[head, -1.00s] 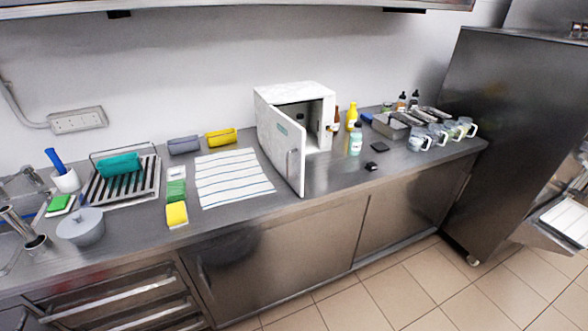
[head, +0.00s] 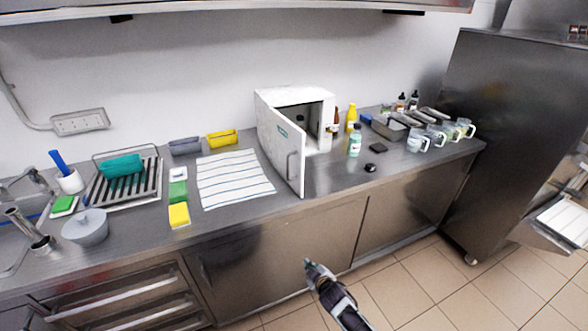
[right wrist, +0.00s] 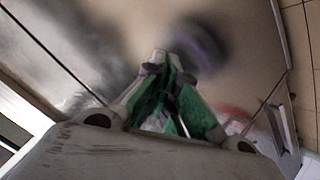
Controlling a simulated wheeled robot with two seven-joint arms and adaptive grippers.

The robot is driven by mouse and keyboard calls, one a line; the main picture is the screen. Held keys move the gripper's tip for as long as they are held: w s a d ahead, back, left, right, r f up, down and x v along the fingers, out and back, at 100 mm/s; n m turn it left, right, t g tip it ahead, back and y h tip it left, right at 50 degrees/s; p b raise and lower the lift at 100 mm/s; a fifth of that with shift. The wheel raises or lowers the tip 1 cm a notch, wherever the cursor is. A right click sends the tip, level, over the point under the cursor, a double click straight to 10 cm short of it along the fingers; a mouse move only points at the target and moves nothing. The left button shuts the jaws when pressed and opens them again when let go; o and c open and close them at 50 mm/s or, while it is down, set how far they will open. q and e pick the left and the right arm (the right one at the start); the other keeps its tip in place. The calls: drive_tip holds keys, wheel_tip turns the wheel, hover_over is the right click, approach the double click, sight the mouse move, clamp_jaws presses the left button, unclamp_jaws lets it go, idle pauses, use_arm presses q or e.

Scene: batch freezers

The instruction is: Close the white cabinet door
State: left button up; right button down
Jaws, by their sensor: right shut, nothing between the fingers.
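The white cabinet (head: 318,108) stands on the steel counter in the head view. Its door (head: 279,140) is open and swung out toward the counter's front edge, with a vertical handle (head: 291,167) on its outer face. The dark interior shows at the right of the door. My right gripper (head: 309,264) is low in front of the counter's lower doors, below the cabinet and apart from it. It is shut and empty. Its green-padded fingers (right wrist: 172,98) also show close together in the right wrist view. My left gripper is not in view.
A striped towel (head: 233,178) lies left of the door. Bottles (head: 355,140) and small black items (head: 370,167) stand to the right of the cabinet. Glass mugs (head: 418,141) and metal trays are further right. The counter just in front of the door is narrow and clear.

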drive_tip(key=a+r+n+t, duration=0.2)
drive_tip(key=r+n, duration=0.1)
drive_tip(key=r, duration=0.9)
drive_tip(key=w+a+r+n+t, duration=0.1)
drive_tip(key=a+r+n+t, duration=0.1)
drive_tip(key=r, duration=1)
drive_tip(key=a+r+n+t, duration=0.2)
drive_tip(key=a+r+n, duration=0.1)
drive_tip(key=r, duration=0.9)
drive_tip(key=shift+w+r+n+y, duration=0.35)
drive_tip(key=shift+w+n+y, duration=0.05)
drive_tip(key=shift+n, duration=0.4)
